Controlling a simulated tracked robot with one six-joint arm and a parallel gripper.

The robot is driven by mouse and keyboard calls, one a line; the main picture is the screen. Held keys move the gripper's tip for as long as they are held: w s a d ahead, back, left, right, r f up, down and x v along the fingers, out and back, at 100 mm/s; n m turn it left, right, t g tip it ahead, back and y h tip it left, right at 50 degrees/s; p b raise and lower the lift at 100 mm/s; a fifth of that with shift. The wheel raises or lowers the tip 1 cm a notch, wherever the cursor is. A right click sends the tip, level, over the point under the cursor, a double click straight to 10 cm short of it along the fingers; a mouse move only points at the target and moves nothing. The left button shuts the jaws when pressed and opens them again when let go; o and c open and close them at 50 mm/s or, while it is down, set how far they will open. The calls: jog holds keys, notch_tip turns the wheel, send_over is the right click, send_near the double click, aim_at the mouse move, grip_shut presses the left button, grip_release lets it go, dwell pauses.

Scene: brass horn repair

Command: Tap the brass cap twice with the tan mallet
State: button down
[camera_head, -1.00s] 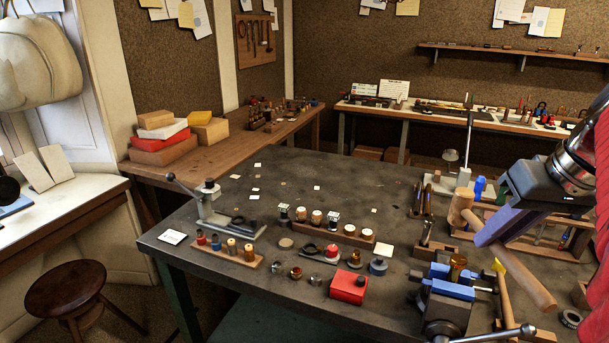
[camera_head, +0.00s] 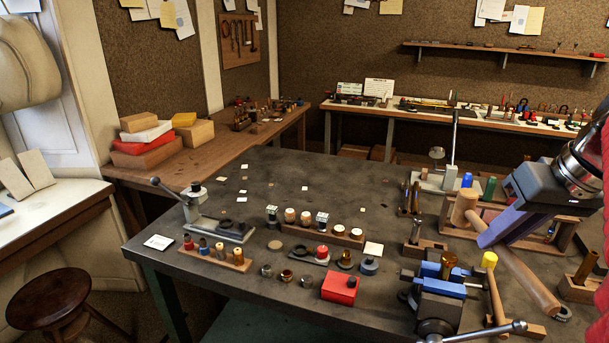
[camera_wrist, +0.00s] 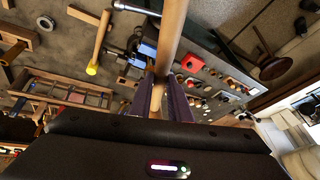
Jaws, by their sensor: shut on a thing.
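My gripper (camera_head: 488,236) is shut on the tan mallet's wooden handle (camera_head: 530,282). The mallet's tan head (camera_head: 463,207) is up and to the left, and the handle slopes down to the right. In the wrist view the handle (camera_wrist: 172,35) runs up between my purple fingers (camera_wrist: 164,98). A brass-coloured piece (camera_head: 448,262), which looks like the cap, stands upright between the blue jaws of a vise (camera_head: 440,287). In the head view the mallet head appears above it and slightly right, apart from it.
A yellow-headed mallet (camera_head: 489,260) is right of the vise, also in the wrist view (camera_wrist: 92,68). A red box (camera_head: 340,288) and several small parts are to the left. A wooden rack (camera_head: 550,232) is behind the mallet. The bench's (camera_head: 330,182) back middle is mostly clear.

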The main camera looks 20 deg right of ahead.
jog(key=shift+f, duration=2.65)
jog(key=shift+f, duration=0.1)
notch_tip(320, 180, down, 4)
jog(key=shift+r, duration=0.2)
jog(key=shift+r, duration=0.1)
notch_tip(320, 180, up, 3)
jog(key=shift+f, duration=0.1)
jog(key=shift+r, duration=0.4)
